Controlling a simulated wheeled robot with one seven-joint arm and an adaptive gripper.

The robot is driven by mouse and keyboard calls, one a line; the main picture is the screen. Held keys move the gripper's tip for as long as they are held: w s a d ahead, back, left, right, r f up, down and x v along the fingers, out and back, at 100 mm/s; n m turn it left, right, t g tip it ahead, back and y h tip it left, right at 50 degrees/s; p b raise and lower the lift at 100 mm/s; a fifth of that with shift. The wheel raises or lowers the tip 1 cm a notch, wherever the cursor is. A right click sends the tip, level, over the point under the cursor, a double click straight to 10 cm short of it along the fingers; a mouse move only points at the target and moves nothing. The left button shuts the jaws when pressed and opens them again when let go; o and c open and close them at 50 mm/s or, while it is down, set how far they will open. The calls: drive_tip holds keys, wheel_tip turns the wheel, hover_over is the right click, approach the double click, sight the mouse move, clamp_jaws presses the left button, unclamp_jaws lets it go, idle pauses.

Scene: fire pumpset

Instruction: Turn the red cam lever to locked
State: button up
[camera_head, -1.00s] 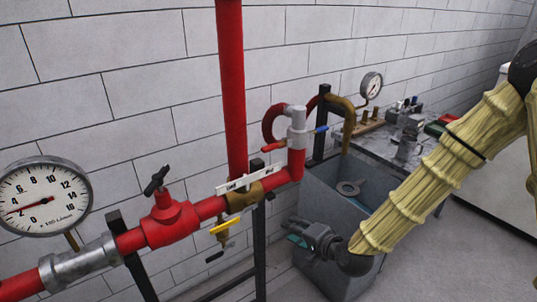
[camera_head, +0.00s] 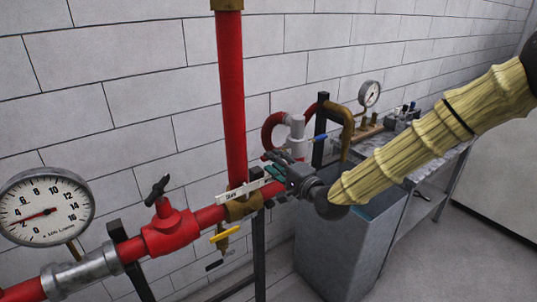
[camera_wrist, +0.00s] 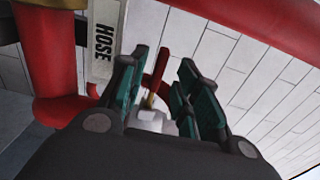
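The red cam lever (camera_wrist: 158,68) shows in the wrist view, pointing up between the two teal-padded fingers of my gripper (camera_wrist: 156,88). Its lower end meets a brass-coloured piece above a pale grey coupling (camera_wrist: 154,122). I cannot tell whether the fingers touch the lever; gaps seem to show on both sides. In the head view my gripper (camera_head: 273,163) is at the red pipe's right end, just below the grey coupling (camera_head: 296,128), and hides the red lever there. The fingers are apart.
A white label strip (camera_head: 244,189), reading HOSE in the wrist view (camera_wrist: 103,40), lies close left of the fingers. A yellow-handled valve (camera_head: 224,234) hangs below the red pipe. A blue handle (camera_head: 320,137) is near the coupling. A grey bin (camera_head: 335,245) stands below my arm.

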drive_tip(key=shift+p+x, duration=0.5)
drive_tip(key=shift+x, duration=1.45)
clamp_jaws()
